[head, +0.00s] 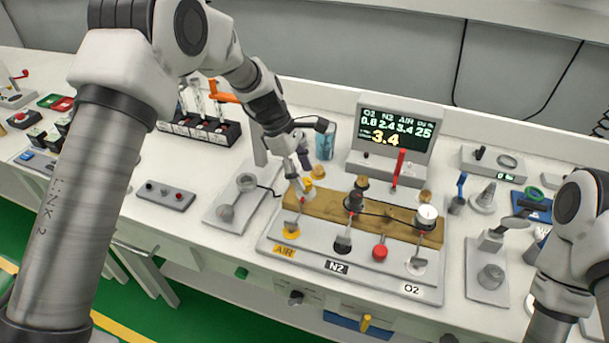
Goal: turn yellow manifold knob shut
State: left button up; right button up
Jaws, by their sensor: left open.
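The yellow manifold knob (308,185) sits at the left end of a wooden block (380,218) on a grey manifold board (320,247), above the yellow AIR label (284,251). My left gripper (298,180) reaches down to the knob from behind and above. It is open, with its fingers at the knob and partly covering it. I cannot tell whether they touch it. A black knob (355,201) stands above the N2 label, and a white knob (427,216) above the O2 label. My right arm shows at the right edge; its gripper is out of view.
A display (395,132) reading 3.4 stands behind the manifold, with a red lever (400,165) in front of it. A grey lever unit (488,272) is at right. A small button box (166,195) is at left.

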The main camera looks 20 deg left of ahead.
pick_arm(q)
jog(key=shift+x, duration=0.85)
grip_shut()
jog(key=shift+r+m+g+p, duration=0.15)
jog(key=shift+m+g+p, duration=0.45)
jog(key=shift+m+p, duration=0.85)
jog(key=m+g+p, duration=0.1)
jog(key=m, duration=0.2)
jog(key=shift+w+m+y, duration=0.1)
jog(key=shift+m+y, duration=0.15)
jog(key=shift+y, duration=0.05)
jog(key=m, duration=0.2)
jog(key=m+g+y+p, duration=0.1)
jog(key=m, duration=0.1)
jog(key=shift+w+d+m+g, duration=0.1)
jog(key=shift+d+m+g, duration=0.05)
jog(key=shift+m+g, duration=0.15)
jog(key=m+y, duration=0.1)
jog(key=m, duration=0.1)
jog(key=m+y, duration=0.1)
jog(key=m, duration=0.2)
jog(key=shift+d+f+g, duration=0.1)
jog(key=shift+f+g, duration=0.1)
jog(key=shift+g, duration=0.2)
jog(key=shift+m, duration=0.3)
